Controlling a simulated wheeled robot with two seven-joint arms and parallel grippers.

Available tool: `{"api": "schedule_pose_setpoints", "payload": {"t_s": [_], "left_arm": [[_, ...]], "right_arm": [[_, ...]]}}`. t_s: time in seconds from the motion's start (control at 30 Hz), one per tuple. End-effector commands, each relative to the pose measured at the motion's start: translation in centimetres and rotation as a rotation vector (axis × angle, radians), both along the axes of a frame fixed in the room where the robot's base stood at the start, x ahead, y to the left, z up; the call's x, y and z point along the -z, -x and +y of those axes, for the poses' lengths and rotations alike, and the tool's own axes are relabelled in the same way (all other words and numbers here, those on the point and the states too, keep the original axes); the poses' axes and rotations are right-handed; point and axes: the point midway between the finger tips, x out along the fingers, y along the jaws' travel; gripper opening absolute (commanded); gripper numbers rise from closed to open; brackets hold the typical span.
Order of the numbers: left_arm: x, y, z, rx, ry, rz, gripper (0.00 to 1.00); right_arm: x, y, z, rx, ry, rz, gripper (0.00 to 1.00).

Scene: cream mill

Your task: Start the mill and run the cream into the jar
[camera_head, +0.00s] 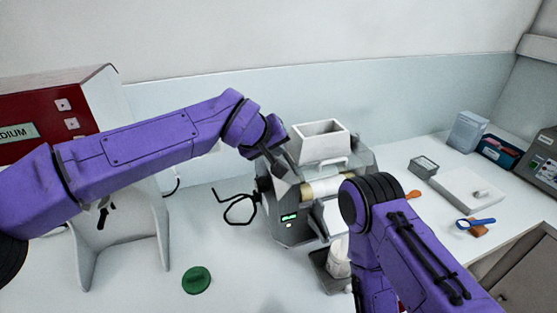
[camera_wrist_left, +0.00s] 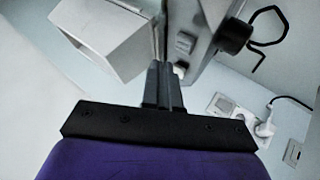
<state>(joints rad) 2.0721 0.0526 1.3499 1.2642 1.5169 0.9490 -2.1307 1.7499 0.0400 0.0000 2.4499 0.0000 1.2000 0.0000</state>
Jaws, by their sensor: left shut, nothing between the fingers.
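The grey mill (camera_head: 350,168) stands on the bench with a white square hopper (camera_head: 320,140) on top, a pale roller (camera_head: 322,188) in front and a lit green display (camera_head: 289,217). My left gripper (camera_head: 288,163) is shut and empty, at the mill's upper left side near the hopper. In the left wrist view its closed fingers (camera_wrist_left: 165,84) point towards the mill, beside the hopper (camera_wrist_left: 112,42) and a black knob (camera_wrist_left: 234,36). A white jar (camera_head: 338,262) stands below the mill's front, partly behind my right arm. My right gripper is hidden behind that arm.
A green lid (camera_head: 196,280) lies on the bench at front left. A red-fronted machine (camera_head: 60,110) stands at the left. A white slab (camera_head: 468,190), a blue-handled tool (camera_head: 475,223) and boxes (camera_head: 467,131) lie at the right. A wall socket (camera_wrist_left: 228,108) shows in the left wrist view.

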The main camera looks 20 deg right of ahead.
Motion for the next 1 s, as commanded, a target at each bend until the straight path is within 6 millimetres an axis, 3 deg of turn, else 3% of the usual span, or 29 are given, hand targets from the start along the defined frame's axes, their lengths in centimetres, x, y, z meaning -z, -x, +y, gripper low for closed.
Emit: {"api": "schedule_pose_setpoints", "payload": {"t_s": [0.1, 0.4, 1.0], "left_arm": [[-1.5, 0.0, 0.0, 0.001, 0.0, 0.001, 0.0], [-4.0, 0.0, 0.0, 0.0, -0.001, 0.001, 0.0], [-3.9, 0.0, 0.0, 0.0, 0.0, 0.0, 0.0]], "right_arm": [[-1.9, 0.0, 0.0, 0.0, 0.0, 0.0, 0.43], [-4.0, 0.0, 0.0, 0.0, 0.0, 0.0, 0.43], [-3.8, 0.0, 0.0, 0.0, 0.0, 0.0, 0.43]]}}
